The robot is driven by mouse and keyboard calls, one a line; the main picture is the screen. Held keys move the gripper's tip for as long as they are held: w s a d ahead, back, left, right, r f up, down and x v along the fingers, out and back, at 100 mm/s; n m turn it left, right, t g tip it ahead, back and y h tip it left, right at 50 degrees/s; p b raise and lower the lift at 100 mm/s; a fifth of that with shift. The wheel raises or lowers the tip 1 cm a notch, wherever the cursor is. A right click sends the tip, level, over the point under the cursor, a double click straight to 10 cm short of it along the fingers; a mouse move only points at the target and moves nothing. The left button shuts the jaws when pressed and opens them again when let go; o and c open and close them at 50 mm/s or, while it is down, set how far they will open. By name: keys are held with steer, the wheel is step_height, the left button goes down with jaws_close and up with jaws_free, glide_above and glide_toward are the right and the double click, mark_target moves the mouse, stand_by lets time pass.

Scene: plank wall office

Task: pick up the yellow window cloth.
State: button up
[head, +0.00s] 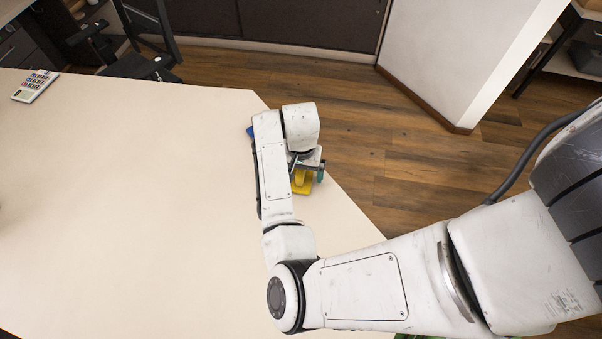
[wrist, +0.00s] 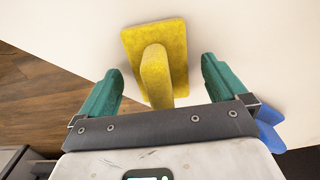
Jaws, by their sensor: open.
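The yellow window cloth (wrist: 178,45) lies on the pale tabletop, with a raised yellow ridge standing up from its flat part. In the head view the cloth (head: 302,183) shows only in part beside my wrist, near the table's angled edge; my arm hides the rest. My gripper (wrist: 160,68) is open, with one green finger to the left of the raised ridge and one to the right. Gaps show between the ridge and both fingers in the wrist view. I cannot tell how far above the tabletop the fingertips are.
A blue object (wrist: 268,132) lies by the right finger's base in the wrist view, and its edge (head: 249,132) shows behind my arm. A calculator (head: 35,85) is at the table's far left. The tabletop (head: 130,200) between is clear. Wooden floor (head: 370,140) lies beyond the edge.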

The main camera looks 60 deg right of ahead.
steer(key=shift+c, duration=0.3)
steer(key=c, duration=1.2)
steer(key=shift+r, duration=0.15)
steer(key=shift+r, duration=0.6)
steer(key=s+d+r, duration=0.4)
steer(key=s+r, duration=0.7)
steer(key=s, duration=0.2)
steer(key=shift+d+r, duration=0.3)
steer(key=shift+d, duration=0.1)
